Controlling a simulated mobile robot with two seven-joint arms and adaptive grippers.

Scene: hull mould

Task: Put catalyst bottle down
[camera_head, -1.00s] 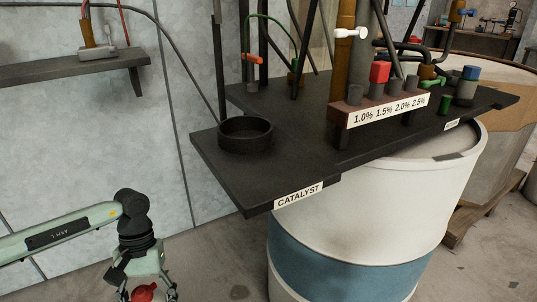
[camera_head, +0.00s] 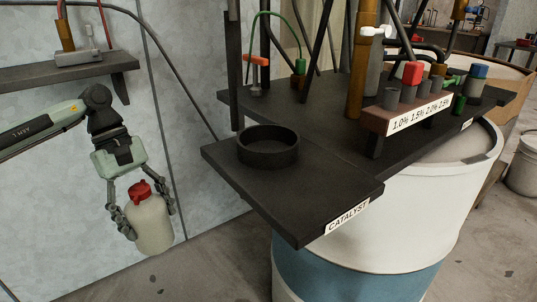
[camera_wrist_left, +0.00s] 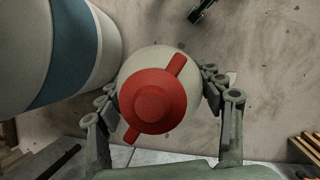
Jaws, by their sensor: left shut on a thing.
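The catalyst bottle (camera_head: 150,222) is cream-white with a red cap. My left gripper (camera_head: 146,208) is shut on it, a finger on each side, and holds it in the air, slightly tilted, left of the black shelf. In the left wrist view the bottle's red cap (camera_wrist_left: 153,102) faces the camera between the fingers of my left gripper (camera_wrist_left: 163,92). A round black holder ring (camera_head: 267,147) stands empty on the shelf (camera_head: 300,195), whose front edge bears the CATALYST label (camera_head: 347,216). The bottle is apart from the ring, lower and to its left. My right gripper is not seen.
A white drum with a blue band (camera_head: 345,264) stands under the shelf. A rack with percentage labels (camera_head: 415,112), with several knobs, sits farther right, near upright pipes (camera_head: 362,70). A wall shelf (camera_head: 70,75) is at upper left. The air between bottle and ring looks clear.

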